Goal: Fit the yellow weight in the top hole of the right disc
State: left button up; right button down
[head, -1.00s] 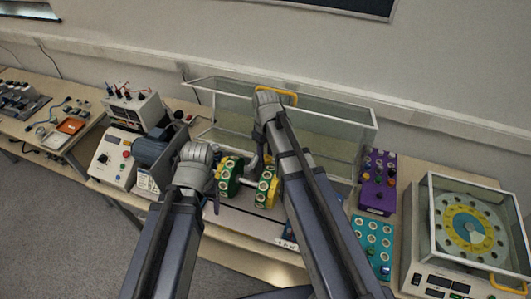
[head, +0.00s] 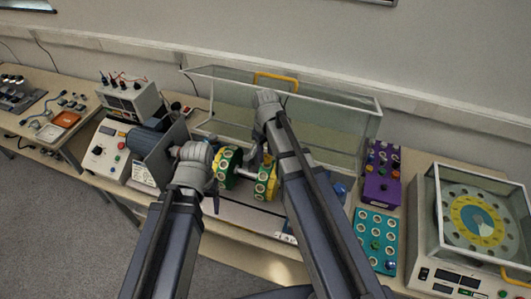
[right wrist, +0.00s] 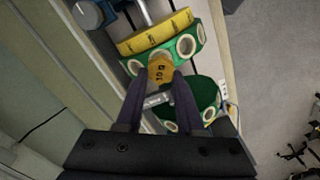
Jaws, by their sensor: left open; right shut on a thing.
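My right gripper (right wrist: 158,97) is shut on the yellow weight (right wrist: 160,69), marked 10 g. In the right wrist view the weight overlaps the green rim of a disc with a yellow band (right wrist: 157,33), between two white-ringed holes. I cannot tell whether it sits in a hole. In the head view the left disc (head: 230,166) and the right disc (head: 263,188) stand on one shaft. My right arm partly covers the right disc, and its fingers are hard to make out. My left gripper (head: 213,180) is open beside the left disc.
A glass-sided case with a yellow handle (head: 276,78) stands behind the discs. A motor unit (head: 150,142) is at left. A purple block (head: 382,178), a teal hole tray (head: 375,238) and a covered balance (head: 470,225) stand at right.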

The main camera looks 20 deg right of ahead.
jog(key=shift+f+b, duration=1.2)
dwell(1.2)
jog(key=shift+c, duration=2.2)
grip_release()
jog(key=shift+r, duration=0.15)
notch_tip(320, 180, up, 8)
jog(key=p, duration=0.8)
jog(key=shift+f, duration=0.2)
jog(key=s+a+f+b, duration=0.5)
jog(key=s+f+b, duration=0.2)
jog(key=f+b, duration=0.1)
jog(key=s+a+f+m+h+b, duration=0.1)
jog(key=s+a+f+b, duration=0.4)
jog(key=s+f+b, duration=0.3)
jog(key=shift+f+b, duration=0.3)
jog(key=shift+b, duration=0.15)
